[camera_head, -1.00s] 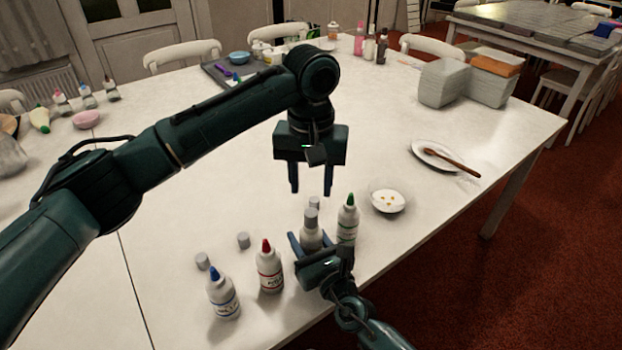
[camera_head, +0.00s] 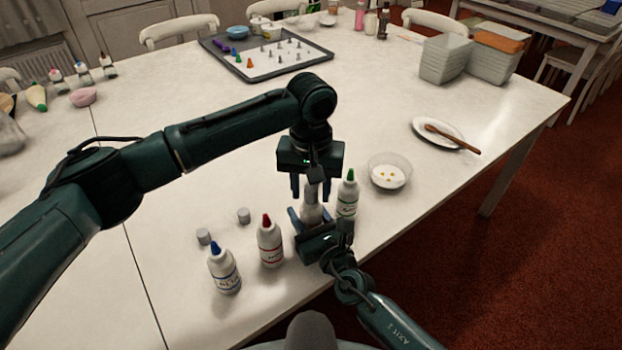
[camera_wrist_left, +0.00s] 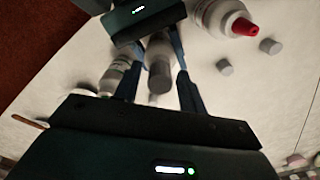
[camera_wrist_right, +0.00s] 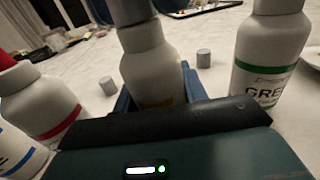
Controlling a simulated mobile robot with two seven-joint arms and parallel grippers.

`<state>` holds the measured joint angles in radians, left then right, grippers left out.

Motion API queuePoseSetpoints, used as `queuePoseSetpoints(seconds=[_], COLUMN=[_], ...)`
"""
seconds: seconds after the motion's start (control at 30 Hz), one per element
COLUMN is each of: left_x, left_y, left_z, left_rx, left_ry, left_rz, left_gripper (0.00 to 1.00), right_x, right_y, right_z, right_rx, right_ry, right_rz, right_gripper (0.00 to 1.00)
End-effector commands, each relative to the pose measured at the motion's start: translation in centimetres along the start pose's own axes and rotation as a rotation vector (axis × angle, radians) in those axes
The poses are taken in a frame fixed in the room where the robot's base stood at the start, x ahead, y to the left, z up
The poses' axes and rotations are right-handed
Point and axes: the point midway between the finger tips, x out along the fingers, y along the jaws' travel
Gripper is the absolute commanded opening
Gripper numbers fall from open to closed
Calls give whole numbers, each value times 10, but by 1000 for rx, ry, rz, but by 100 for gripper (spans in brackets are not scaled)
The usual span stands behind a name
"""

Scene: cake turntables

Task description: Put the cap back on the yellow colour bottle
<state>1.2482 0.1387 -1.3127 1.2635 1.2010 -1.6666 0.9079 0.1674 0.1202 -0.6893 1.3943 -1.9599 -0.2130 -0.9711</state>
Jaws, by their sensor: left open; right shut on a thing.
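The yellow colour bottle (camera_head: 311,213) stands upright on the table, a little yellow of its label showing in the right wrist view (camera_wrist_right: 155,80). A grey cap (camera_wrist_right: 141,36) sits on its top; whether it is fully seated I cannot tell. My right gripper (camera_head: 309,222) is shut around the bottle's body. My left gripper (camera_head: 310,194) points down from above, open, with its fingers on either side of the bottle's top. In the left wrist view the cap (camera_wrist_left: 159,78) lies between these fingers, not gripped.
The green-tipped bottle (camera_head: 347,195) stands close on the right. The red-tipped bottle (camera_head: 270,243) and blue-tipped bottle (camera_head: 224,270) stand on the left. Loose grey caps (camera_head: 243,215) (camera_head: 204,236) lie behind them.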

Motion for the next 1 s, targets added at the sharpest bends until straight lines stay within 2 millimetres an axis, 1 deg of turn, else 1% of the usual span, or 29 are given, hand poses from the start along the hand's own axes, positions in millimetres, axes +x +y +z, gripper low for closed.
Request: queuePoseSetpoints(seconds=[0.17,0.2,0.6,0.7,0.87,0.97,1.0], left_x=[0,0,0,0,0,0,0], left_y=[0,0,0,0,0,0,0], left_z=[0,0,0,0,0,0,0], left_rx=[0,0,0,0,28,145,219], left_ry=[0,0,0,0,0,0,0], left_rz=[0,0,0,0,0,1,3], left_gripper=[41,39,7,0,0,0,0], right_x=[0,0,0,0,0,0,0], right_y=[0,0,0,0,0,0,0], right_z=[0,0,0,0,0,0,0], right_rx=[0,0,0,0,0,0,0], right_ry=[1,1,1,1,1,1,1], right_rz=[0,0,0,0,0,0,0], right_gripper=[0,0,0,0,0,0,0])
